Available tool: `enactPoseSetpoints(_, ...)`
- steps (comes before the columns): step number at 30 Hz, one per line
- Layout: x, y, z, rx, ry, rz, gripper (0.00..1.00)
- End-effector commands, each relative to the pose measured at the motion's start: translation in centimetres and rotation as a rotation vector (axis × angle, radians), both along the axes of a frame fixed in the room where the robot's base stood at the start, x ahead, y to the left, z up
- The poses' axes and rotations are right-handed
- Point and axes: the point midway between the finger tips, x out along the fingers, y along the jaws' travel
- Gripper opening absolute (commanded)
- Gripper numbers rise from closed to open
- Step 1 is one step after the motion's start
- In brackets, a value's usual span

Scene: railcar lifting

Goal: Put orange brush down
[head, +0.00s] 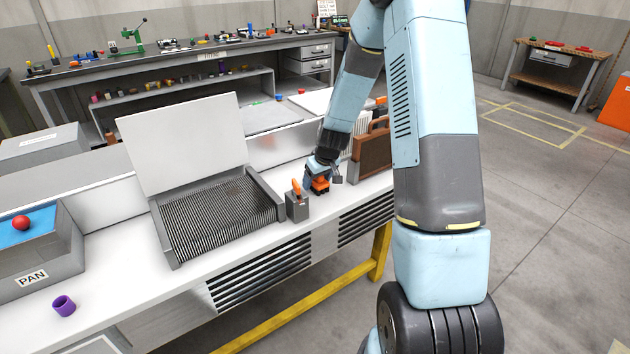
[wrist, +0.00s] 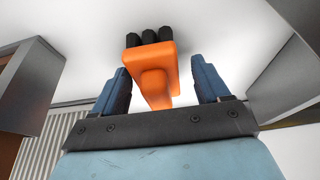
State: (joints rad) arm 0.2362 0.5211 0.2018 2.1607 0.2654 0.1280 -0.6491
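The orange brush (wrist: 152,62) has dark bristles at its far end and shows between my gripper's two blue fingers in the wrist view. In the head view the brush (head: 320,185) is low at the white counter (head: 345,190), partly hidden by my gripper. My gripper (wrist: 162,80) is open around the brush, with a clear gap on the right side and little or none on the left. The brush looks as if it rests on the counter, but its contact is not clearly visible.
A grey block with an orange-handled item (head: 297,203) stands just left of the brush. A grill with a raised lid (head: 218,212) is further left. A brown case (head: 371,153) stands to the right. The counter's front edge is close.

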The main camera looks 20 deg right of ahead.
Motion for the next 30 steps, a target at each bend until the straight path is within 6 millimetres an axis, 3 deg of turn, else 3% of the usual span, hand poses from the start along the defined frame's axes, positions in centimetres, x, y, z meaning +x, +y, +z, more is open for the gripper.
enactPoseSetpoints(13, -0.3, -0.2, 1.1, -0.001, -0.001, 0.0, 0.78)
enactPoseSetpoints(30, -3.2, -1.1, 9.1, 0.0, -0.003, -0.003, 0.78)
